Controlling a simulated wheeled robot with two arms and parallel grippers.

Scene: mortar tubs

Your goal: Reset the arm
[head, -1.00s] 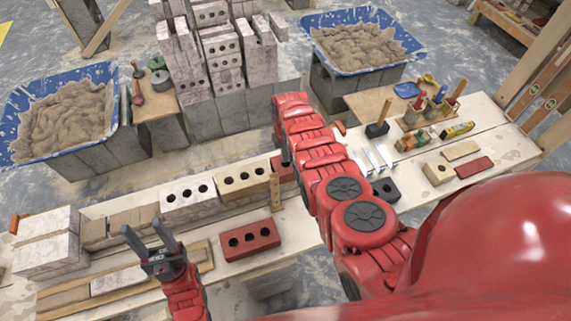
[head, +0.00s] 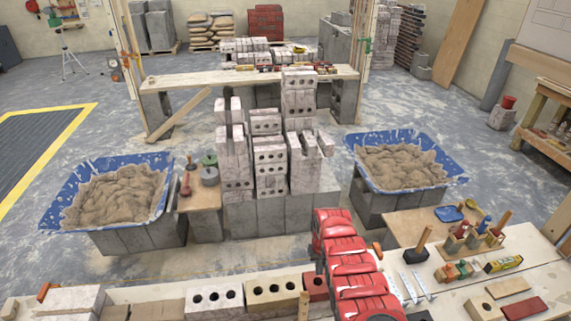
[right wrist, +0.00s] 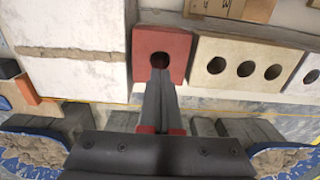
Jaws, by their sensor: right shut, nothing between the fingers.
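My right arm reaches from the bottom of the head view over the near bench, and its gripper (head: 320,265) is mostly hidden by the arm's red links. In the right wrist view the right gripper (right wrist: 160,76) is shut and empty. Its dark fingertips overlap the near edge of the hole in a red brick (right wrist: 178,47); I cannot tell whether they touch it. This red brick (head: 316,288) also shows in the head view, beside a cream brick with holes (head: 273,289). My left gripper is out of the head view.
Blue mortar tubs stand on grey blocks at left (head: 161,203) and right (head: 440,181). Stacked pale bricks (head: 268,165) rise between them. A mallet (head: 417,252), bottles and a tool holder crowd the bench's right side. Open floor lies at far left.

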